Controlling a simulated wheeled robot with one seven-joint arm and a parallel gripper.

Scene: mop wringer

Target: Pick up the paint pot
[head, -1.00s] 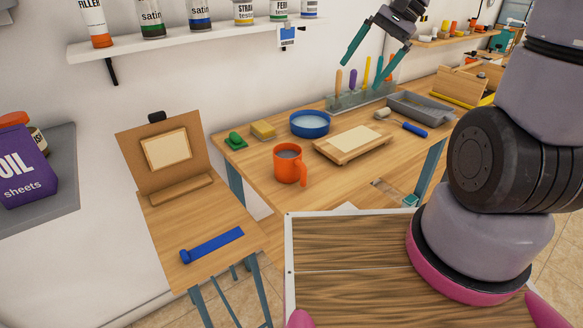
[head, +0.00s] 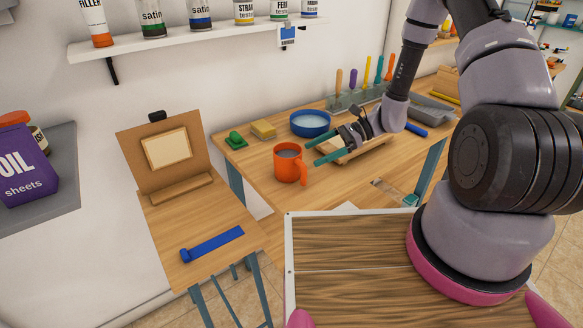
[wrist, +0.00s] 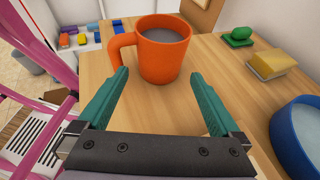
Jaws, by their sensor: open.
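The paint pot (head: 288,163) is an orange mug-like pot with a handle and grey content, upright on the wooden table. It also shows in the wrist view (wrist: 166,57), with its handle at its left side. My gripper (head: 316,152) is open, its teal fingers pointing left toward the pot. In the wrist view my gripper (wrist: 152,85) has its two fingertips either side of the pot's near side, just short of it. Nothing is between the fingers. The pot's far side is hidden.
A blue bowl (head: 310,124) stands behind my gripper, close to it. A yellow sponge (head: 263,130) and a green item (head: 235,140) lie behind the pot. A wooden board (head: 362,147) lies under my wrist. Table space in front of the pot is clear.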

